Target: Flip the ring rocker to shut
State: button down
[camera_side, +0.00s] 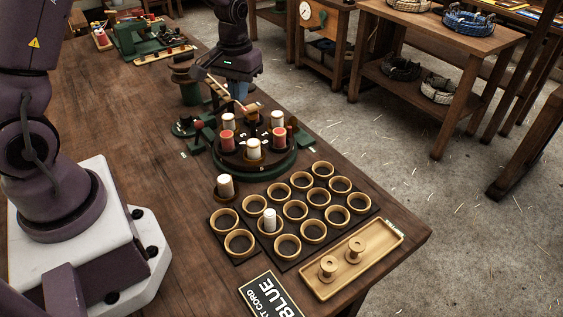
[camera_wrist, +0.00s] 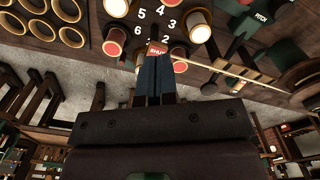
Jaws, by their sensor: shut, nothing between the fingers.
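The round machine, a dark ring on a green base (camera_side: 255,172), carries several upright spools, some white (camera_side: 278,118) and some red (camera_side: 227,140). In the wrist view its dark top shows white numbers (camera_wrist: 142,14). A small block with a red, lettered face (camera_wrist: 157,48) sits right by my fingertips there; I cannot tell whether it is the ring rocker or whether the fingers touch it. My gripper (camera_side: 240,97) is shut and empty, pointing down behind the ring in the side view. Its blue-grey fingers (camera_wrist: 155,62) are together in the wrist view and hide part of the ring.
In front of the machine are several round wooden cups (camera_side: 288,246) on dark mats and a wooden tray (camera_side: 395,232) with two spools. A white spool (camera_side: 224,185) stands nearer the arm. A pale rod (camera_side: 218,88) runs beside the gripper.

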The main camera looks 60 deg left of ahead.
aim_at(241, 110)
jog(key=shift+f, duration=1.55)
dwell(0.4)
notch_tip(241, 110, up, 8)
dwell(0.9)
jog(key=s+d+r+m+t, duration=0.2)
jog(key=s+d+r+m, duration=0.1)
jog(key=s+d+r, duration=0.3)
jog(key=s+d+r+m+t, duration=0.3)
jog(key=s+d+r, duration=0.3)
jog(key=s, duration=0.5)
jog(key=shift+s+r+t, duration=0.3)
jog(key=shift+r, duration=0.45)
